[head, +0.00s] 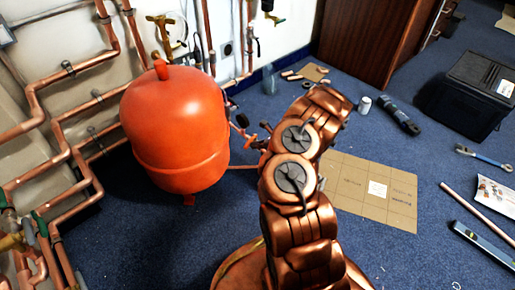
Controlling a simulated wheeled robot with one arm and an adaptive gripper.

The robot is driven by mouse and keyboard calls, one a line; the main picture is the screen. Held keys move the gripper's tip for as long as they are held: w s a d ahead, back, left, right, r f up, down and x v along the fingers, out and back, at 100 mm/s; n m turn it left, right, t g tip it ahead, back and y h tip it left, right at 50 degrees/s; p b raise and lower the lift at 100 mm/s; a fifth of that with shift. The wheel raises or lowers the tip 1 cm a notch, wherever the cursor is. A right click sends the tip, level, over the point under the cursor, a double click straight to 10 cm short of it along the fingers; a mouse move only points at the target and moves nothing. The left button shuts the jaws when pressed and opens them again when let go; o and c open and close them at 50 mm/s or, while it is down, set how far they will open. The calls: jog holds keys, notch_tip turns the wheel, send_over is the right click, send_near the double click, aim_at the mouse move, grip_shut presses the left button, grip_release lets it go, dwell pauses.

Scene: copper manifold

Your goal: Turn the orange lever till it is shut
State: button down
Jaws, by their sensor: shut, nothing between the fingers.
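I cannot make out the orange lever for sure in the head view. Small red and dark fittings (243,122) show between the orange tank and my arm, too small to tell whether a lever is among them. A brass valve (168,22) is on the wall pipework above the tank. Another brass valve (12,241) with green parts is at the lower left. My copper-coloured arm rises from the bottom middle and bends at its upper joints. My gripper cannot be made out; my arm's links may hide it.
A large orange tank (175,130) stands left of my arm. Copper pipes (75,75) run along the left wall. Flat cardboard (360,190), a black toolbox (475,95), a wrench (483,158) and a level (484,243) lie to the right. Blue carpet (135,240) is clear before the tank.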

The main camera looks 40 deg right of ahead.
jog(key=shift+w+a, duration=0.85)
jog(key=shift+a, duration=0.2)
jog(key=shift+w+a, duration=0.1)
jog(key=shift+w, duration=0.05)
jog(key=shift+s, duration=0.3)
jog(key=p, duration=0.4)
send_near(248, 145)
jog(key=s+a+f, duration=0.1)
jog(key=s+a, duration=0.1)
jog(key=s, duration=0.1)
jog(key=shift+s+d+r+p, duration=0.15)
jog(key=shift+s+p, duration=0.35)
jog(key=shift+s, duration=0.5)
